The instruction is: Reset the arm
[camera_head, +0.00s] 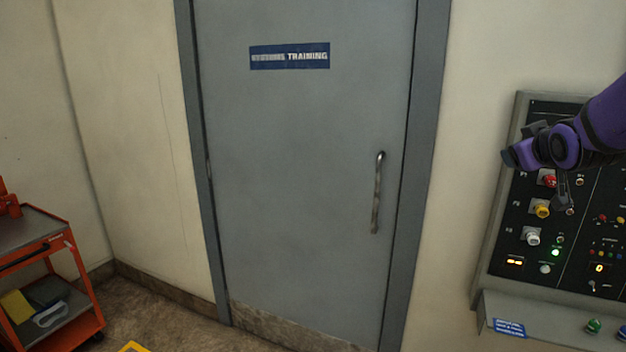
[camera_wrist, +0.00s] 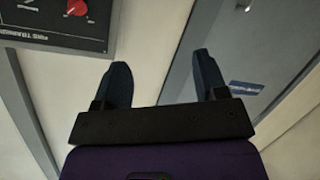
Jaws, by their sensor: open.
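My purple arm reaches in from the right edge of the head view. My gripper (camera_head: 563,191) is in front of the black control panel (camera_head: 506,239); I cannot tell from this view how far off it is. In the wrist view my gripper (camera_wrist: 161,80) shows two dark fingers spread apart, with nothing between them but pale wall behind. The panel's corner with a red knob (camera_wrist: 77,8) shows at the upper left there. Part of the panel is hidden behind my arm in the head view.
A grey closed door (camera_head: 290,170) with a metal handle (camera_head: 378,192) stands left of the panel. A ledge (camera_head: 550,318) with a blue label juts out below the panel. An orange cart (camera_head: 82,283) stands at the far left. The floor before the door looks clear.

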